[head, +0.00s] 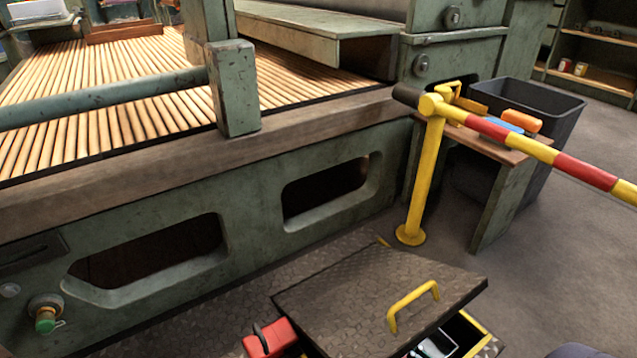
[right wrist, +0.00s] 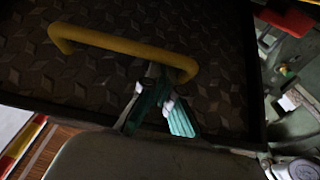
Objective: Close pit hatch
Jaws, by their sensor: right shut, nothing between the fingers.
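The pit hatch (head: 350,290) is a dark patterned metal lid with a yellow handle (head: 413,304). In the head view it sits raised and tilted above the floor, with the pit opening (head: 462,335) showing beneath its right edge. In the right wrist view the lid (right wrist: 215,45) fills most of the picture, and the handle (right wrist: 125,43) arches across it. My right gripper (right wrist: 163,105), with teal finger pads, is shut and empty beside the handle, over the lid. I cannot tell whether it touches the lid. My left gripper is not in view.
A red object (head: 268,338) lies at the lid's left side. A yellow post (head: 421,185) carries a red and yellow barrier bar (head: 545,152) behind the hatch. A large green machine (head: 250,215) stands to the left. Grey floor (head: 560,260) to the right is open.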

